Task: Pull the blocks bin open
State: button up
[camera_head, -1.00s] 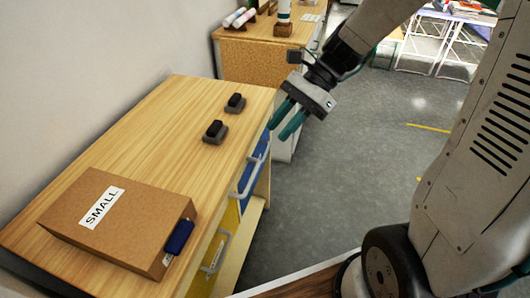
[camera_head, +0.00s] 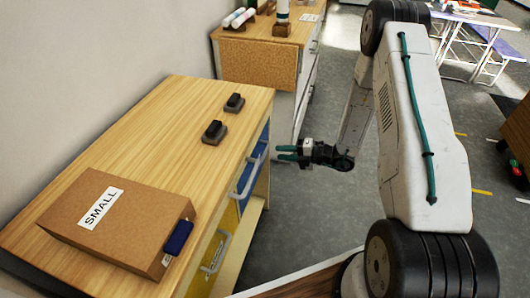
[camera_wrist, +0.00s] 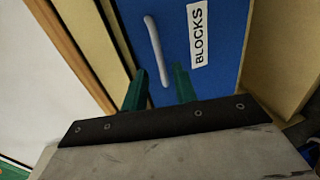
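The blue blocks bin (camera_head: 246,173) sits in the side of the wooden cabinet, and its grey handle (camera_head: 250,181) stands out from the front. In the wrist view the blue front (camera_wrist: 224,62), the white BLOCKS label (camera_wrist: 198,35) and the handle (camera_wrist: 154,45) are close ahead. My gripper (camera_head: 278,153) is just right of the bin front in the head view, level and pointing at it. In the wrist view its teal fingers (camera_wrist: 158,72) are apart, with the lower end of the handle showing between them. I cannot tell whether they touch it.
A yellow bin (camera_head: 212,256) with its own handle is beside the blue one. The cabinet top (camera_head: 150,140) holds a cardboard box (camera_head: 130,230) marked SMALL and two dark blocks (camera_head: 214,131). A second cabinet (camera_head: 255,62) stands behind.

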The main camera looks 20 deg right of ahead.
aim_at(265, 151)
jog(key=x, duration=0.7)
jog(key=shift+w+a, duration=0.1)
jog(key=shift+a, duration=0.1)
grip_shut()
